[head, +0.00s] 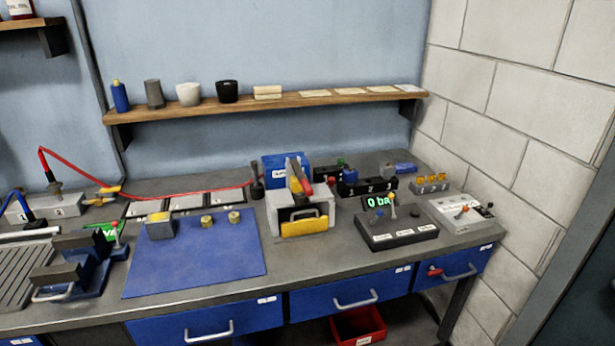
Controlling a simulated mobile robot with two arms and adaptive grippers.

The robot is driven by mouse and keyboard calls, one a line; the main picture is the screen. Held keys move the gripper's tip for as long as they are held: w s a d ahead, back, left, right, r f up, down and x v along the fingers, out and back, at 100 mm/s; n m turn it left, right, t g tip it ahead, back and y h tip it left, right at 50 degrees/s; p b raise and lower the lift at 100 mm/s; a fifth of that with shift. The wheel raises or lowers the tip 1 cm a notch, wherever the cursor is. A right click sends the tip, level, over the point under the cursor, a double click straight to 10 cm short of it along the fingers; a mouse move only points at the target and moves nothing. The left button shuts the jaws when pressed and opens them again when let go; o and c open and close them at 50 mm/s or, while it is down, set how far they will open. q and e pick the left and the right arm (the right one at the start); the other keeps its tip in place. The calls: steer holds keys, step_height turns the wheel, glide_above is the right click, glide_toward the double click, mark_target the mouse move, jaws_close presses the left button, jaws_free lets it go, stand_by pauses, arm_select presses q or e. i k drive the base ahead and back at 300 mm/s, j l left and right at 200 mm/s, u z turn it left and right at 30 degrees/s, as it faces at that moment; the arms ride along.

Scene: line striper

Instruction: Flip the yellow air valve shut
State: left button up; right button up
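A small yellow lever-like part (109,190), which looks like the air valve, is at the back left of the bench by the start of the red hose (95,172). It is small here, and I cannot tell whether it stands open or shut. A grey box (66,207) marked 1 sits just left of it. A green display (378,201) on a dark control box (397,234) at the right reads 0 and part of "bar". Neither of my grippers is in view.
A blue mat (200,268) with a few small blocks covers the middle of the bench. A vise (82,268) stands at the front left. A tool caddy (302,212) with a yellow front stands right of the mat. A wooden shelf (290,101) runs along the wall above.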

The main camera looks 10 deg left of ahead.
mark_target(119, 187)
steer(key=i+j+z, duration=0.1)
steer(key=j+z, duration=0.25)
steer(key=j, duration=0.3)
steer(key=j+z, duration=0.3)
steer(key=j, duration=0.35)
